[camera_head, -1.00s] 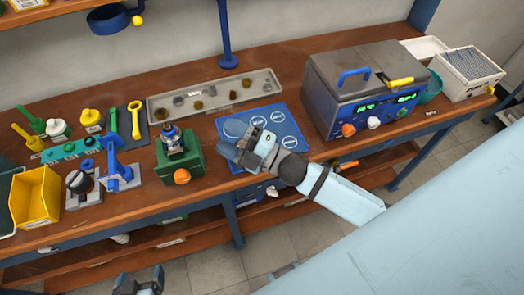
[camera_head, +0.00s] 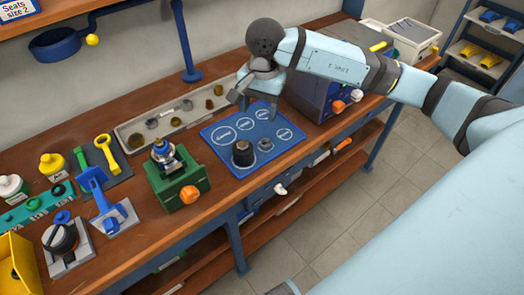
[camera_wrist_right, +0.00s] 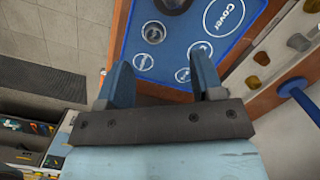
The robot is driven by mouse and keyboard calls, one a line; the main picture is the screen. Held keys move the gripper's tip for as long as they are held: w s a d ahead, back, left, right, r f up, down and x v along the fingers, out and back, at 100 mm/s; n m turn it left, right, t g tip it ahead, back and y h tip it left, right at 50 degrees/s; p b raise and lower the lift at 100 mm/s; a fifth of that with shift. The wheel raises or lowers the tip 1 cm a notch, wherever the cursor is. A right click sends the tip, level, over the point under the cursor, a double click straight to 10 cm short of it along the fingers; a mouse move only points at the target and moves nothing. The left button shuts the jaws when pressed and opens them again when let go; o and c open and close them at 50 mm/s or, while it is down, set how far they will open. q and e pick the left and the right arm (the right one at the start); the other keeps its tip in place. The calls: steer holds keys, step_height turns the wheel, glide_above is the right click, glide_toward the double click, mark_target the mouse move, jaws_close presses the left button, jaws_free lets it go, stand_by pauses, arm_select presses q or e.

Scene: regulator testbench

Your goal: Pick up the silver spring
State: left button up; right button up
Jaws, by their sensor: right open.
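A long grey parts tray (camera_head: 128,131) at the back of the bench holds several small gold-brown and silvery parts. A silvery part (camera_head: 186,104) lies near the tray's middle; it is too small to tell surely as the spring. In the wrist view a silvery part (camera_wrist_right: 298,41) lies in the tray at upper right. My right gripper (camera_head: 255,101) is open and empty, above the back of the blue mat, right of the tray. In the wrist view its fingers (camera_wrist_right: 162,82) are apart, with nothing between them. My left gripper is not in view.
The blue mat (camera_head: 222,150) has labelled circles; a black knob-like part (camera_head: 243,153) and a grey ring (camera_head: 265,144) stand on it. A green fixture (camera_head: 180,185) stands left of it. A grey box machine (camera_head: 310,95) is behind my right arm. A blue post (camera_head: 188,50) rises behind the tray.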

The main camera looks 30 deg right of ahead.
steer(key=d+h, duration=0.1)
steer(key=d, duration=0.1)
glide_above(266, 140)
steer(key=f, duration=0.7)
steer(key=shift+s+a+f, duration=0.1)
steer(key=shift+s+a, duration=0.1)
steer(key=shift+s, duration=0.1)
steer(key=shift+s+a+f+p, duration=0.1)
steer(key=shift+f+p, duration=0.15)
steer(key=shift+f, duration=1.2)
steer(key=shift+s+a+f+p, duration=0.1)
steer(key=shift+f+p, duration=0.1)
steer(key=shift+f, duration=1.2)
steer(key=c, duration=1)
